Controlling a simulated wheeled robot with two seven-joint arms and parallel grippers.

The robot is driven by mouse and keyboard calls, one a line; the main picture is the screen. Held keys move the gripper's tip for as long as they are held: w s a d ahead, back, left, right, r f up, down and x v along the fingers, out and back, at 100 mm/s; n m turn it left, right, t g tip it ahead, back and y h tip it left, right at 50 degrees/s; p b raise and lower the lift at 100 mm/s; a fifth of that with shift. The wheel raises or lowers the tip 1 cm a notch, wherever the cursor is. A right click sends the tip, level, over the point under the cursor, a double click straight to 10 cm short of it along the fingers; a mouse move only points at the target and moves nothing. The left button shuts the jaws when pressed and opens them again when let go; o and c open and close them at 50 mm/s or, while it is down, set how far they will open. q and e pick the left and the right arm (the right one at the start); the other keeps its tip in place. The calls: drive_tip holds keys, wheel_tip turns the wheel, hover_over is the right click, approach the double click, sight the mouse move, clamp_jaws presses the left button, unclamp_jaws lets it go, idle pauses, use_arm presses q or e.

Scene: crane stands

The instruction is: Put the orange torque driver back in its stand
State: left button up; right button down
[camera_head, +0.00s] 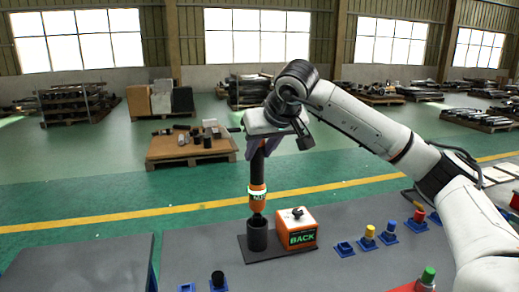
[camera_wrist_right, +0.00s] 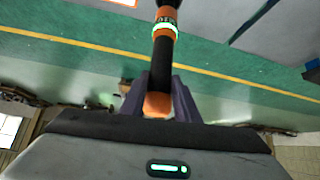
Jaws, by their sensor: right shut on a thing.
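The torque driver (camera_head: 258,196) is black and orange with a pale green-lit ring. It hangs upright, lower end down, from my right gripper (camera_head: 263,146), which is shut on its upper part. The stand is a black cup (camera_head: 257,236) on a dark base plate. The driver's lower tip is at the cup's mouth in the head view; I cannot tell whether it is inside or just above. In the right wrist view the driver (camera_wrist_right: 163,50) runs away from between the fingers of my right gripper (camera_wrist_right: 159,100). My left gripper is not in view.
An orange box marked BACK (camera_head: 296,228) with a dark knob stands right beside the cup. On the grey table (camera_head: 190,248) are blue holders with yellow (camera_head: 369,232), blue (camera_head: 391,227), red and black pieces. A green-topped piece (camera_head: 428,275) is at front right.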

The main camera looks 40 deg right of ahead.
sight(260, 180)
drive_tip(key=shift+f+b, duration=2.3)
drive_tip(key=shift+f, duration=1.5)
drive_tip(key=c, duration=1.3)
unclamp_jaws()
drive_tip(key=shift+c, duration=0.2)
drive_tip(key=shift+o, duration=0.3)
drive_tip(key=shift+f, duration=0.25)
drive_tip(key=shift+p+v, duration=0.55)
drive_tip(key=shift+v, duration=0.4)
drive_tip(key=shift+p+v, duration=0.85)
drive_tip(key=shift+v, duration=0.9)
